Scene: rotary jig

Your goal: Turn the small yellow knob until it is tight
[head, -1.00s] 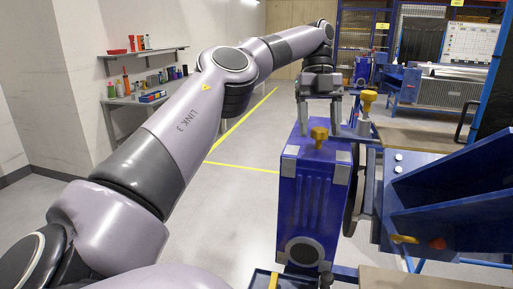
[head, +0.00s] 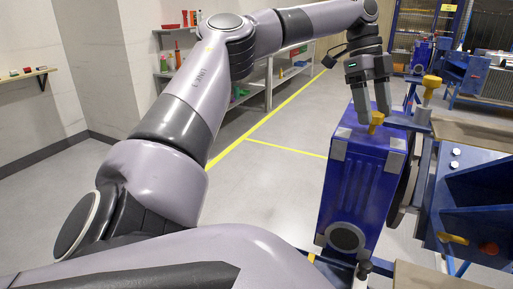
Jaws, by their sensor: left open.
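The small yellow knob (head: 376,121) stands on top of the blue box-shaped part (head: 355,195) of the jig, near its upper edge. My left gripper (head: 374,114) points down over it from behind. Its two grey fingers are apart and open, with the tips at about the knob's height, one on either side in the picture. I cannot tell whether a finger touches the knob. My right gripper is not in view.
A taller yellow knob (head: 431,84) stands on a post just right of the gripper. The blue jig frame (head: 480,205) with a yellow handle (head: 453,239) fills the right side. Wall shelves (head: 282,80) stand behind my left arm. The floor left of the jig is clear.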

